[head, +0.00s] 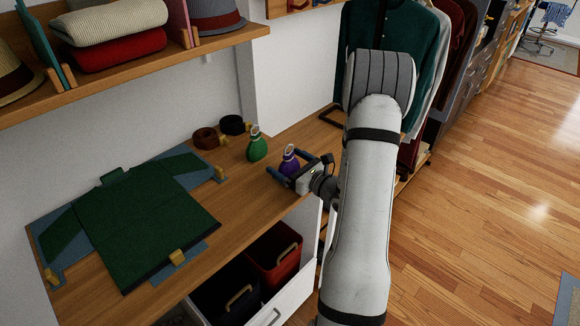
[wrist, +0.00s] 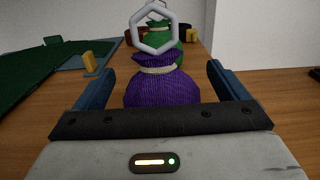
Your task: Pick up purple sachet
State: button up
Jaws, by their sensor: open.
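The purple sachet (head: 290,163) stands upright on the wooden desk, near its front edge. It has a pale tie and a grey hexagonal ring on top, seen in the wrist view (wrist: 162,88). My gripper (head: 288,166) is open, with one blue finger on each side of the sachet. In the wrist view the gripper (wrist: 160,85) shows a gap between each finger and the sachet. The sachet's lower part is hidden behind the gripper's dark front bar. A green sachet (head: 257,146) stands just behind and to the left of the purple one.
Brown and black rolled items (head: 205,138) lie behind the green sachet. A green garment (head: 150,225) lies on a blue folding board at left. An open drawer (head: 305,262) with red and black bins sits below the desk. Clothes (head: 415,55) hang at the right.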

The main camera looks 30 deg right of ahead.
jog(key=shift+c, duration=0.2)
jog(key=c, duration=1)
notch_tip(320, 180, up, 10)
